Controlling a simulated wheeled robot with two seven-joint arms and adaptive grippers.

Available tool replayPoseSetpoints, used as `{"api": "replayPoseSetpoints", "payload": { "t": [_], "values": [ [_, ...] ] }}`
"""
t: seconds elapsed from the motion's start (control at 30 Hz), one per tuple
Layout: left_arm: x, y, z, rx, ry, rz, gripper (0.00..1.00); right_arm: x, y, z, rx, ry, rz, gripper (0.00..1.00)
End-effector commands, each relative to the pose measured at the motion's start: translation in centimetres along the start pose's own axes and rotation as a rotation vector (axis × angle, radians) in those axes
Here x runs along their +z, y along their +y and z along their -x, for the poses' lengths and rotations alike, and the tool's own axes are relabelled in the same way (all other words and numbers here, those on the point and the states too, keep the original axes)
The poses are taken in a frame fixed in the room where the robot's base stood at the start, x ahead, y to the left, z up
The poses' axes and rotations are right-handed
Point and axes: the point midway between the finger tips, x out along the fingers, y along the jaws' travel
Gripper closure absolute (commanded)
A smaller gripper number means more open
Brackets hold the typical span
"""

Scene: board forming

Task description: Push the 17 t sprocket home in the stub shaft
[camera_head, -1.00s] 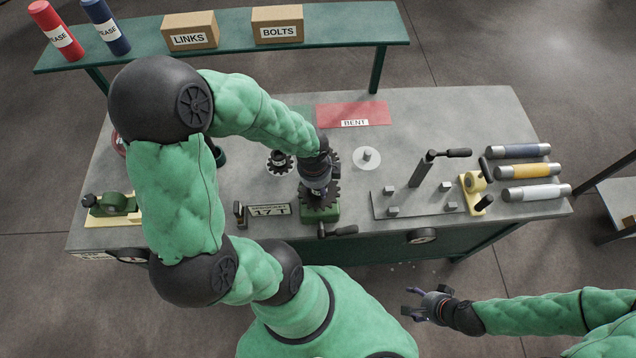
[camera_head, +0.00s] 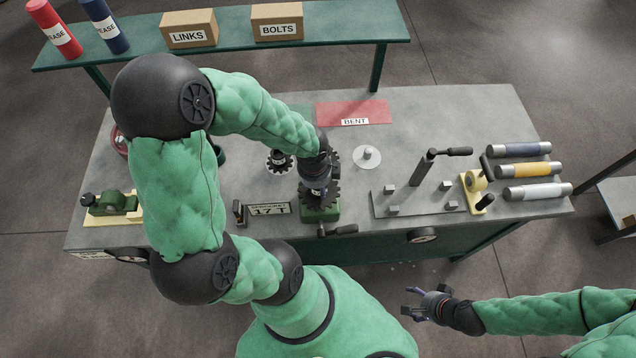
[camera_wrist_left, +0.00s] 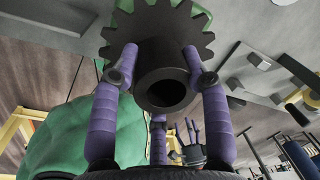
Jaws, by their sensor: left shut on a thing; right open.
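A dark toothed sprocket (camera_head: 331,198) sits flat over the green block (camera_head: 320,214) near the front edge of the bench. My left gripper (camera_head: 318,188) points down and is shut on its hub. In the left wrist view the sprocket (camera_wrist_left: 160,22) shows its teeth, hub and dark open bore, with my purple fingers around the hub. I cannot make out the stub shaft, so how far the sprocket sits on it is hidden. My right gripper (camera_head: 424,300) is open and empty, off the bench's front side.
A 17 T plate (camera_head: 269,209) stands left of the block. A smaller sprocket (camera_head: 279,160) lies behind it. A crank handle (camera_head: 343,230) sticks out in front. A pale disc (camera_head: 367,158) and a grey plate with pegs (camera_head: 410,206) lie to the right.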

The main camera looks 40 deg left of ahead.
Motion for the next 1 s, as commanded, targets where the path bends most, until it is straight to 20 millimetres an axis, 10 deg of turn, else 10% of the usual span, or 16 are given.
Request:
{"api": "replayPoseSetpoints", "payload": {
  "t": [1.0],
  "values": [
    [0.0,0.2,-2.1,-0.001,0.000,0.000,1.00,-0.1,0.7,-1.8,0.000,0.000,0.000,0.34]
  ]
}}
